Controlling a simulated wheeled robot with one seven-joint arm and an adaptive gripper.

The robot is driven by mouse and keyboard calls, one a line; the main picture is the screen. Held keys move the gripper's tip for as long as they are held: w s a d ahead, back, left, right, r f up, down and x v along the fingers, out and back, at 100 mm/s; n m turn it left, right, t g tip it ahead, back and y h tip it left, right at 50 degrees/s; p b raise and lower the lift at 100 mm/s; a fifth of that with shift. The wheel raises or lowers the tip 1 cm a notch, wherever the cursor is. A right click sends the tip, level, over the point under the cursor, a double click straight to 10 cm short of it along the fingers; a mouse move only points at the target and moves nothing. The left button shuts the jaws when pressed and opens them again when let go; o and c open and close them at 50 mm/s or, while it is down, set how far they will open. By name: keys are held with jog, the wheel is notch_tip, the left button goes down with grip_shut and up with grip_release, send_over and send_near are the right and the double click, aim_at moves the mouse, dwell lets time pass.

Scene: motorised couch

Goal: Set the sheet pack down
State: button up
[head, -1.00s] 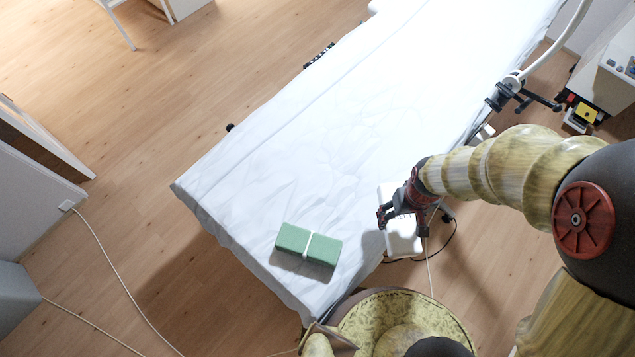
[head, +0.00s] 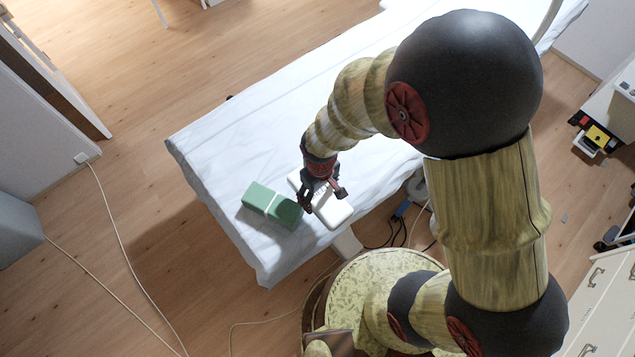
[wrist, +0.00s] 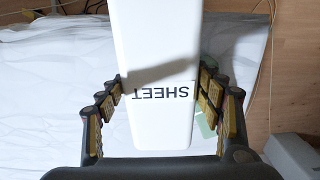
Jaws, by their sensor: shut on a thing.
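The sheet pack is a white block (wrist: 158,115) marked SHEET, and it also shows in the head view (head: 332,211). My gripper (head: 322,196) is shut on it, with a finger on each side in the wrist view (wrist: 160,95). The pack is over the foot end of the white-covered couch (head: 215,145), close beside the green block. I cannot tell whether its underside touches the couch. Part of the pack is hidden behind my gripper in the head view.
The couch top farther up and to the left is clear. Cables (head: 400,225) hang by the couch's near edge. A white cabinet (head: 605,300) stands at right.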

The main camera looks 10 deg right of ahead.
jog(key=w+f, duration=0.1)
jog(key=w, duration=0.1)
jog(key=w+f, duration=0.1)
jog(key=w, duration=0.2)
jog(key=w+f, duration=0.1)
jog(key=w, duration=0.2)
jog(key=shift+a+f+b, duration=0.2)
jog(key=shift+f+b, duration=0.2)
jog(key=w+f, duration=0.4)
jog(key=f, duration=0.1)
jog(key=shift+a+b, duration=0.1)
jog(key=shift+b, duration=0.25)
jog(key=shift+w+f, duration=0.2)
jog(key=shift+f, duration=0.25)
jog(key=shift+f+b, duration=0.3)
jog(key=shift+f, duration=1.05)
jog(key=shift+f, duration=0.2)
jog(key=o, duration=1.3)
jog(key=shift+r, duration=0.1)
notch_tip(320, 180, up, 12)
jog(key=shift+r+p, duration=0.15)
jog(key=shift+p, duration=0.65)
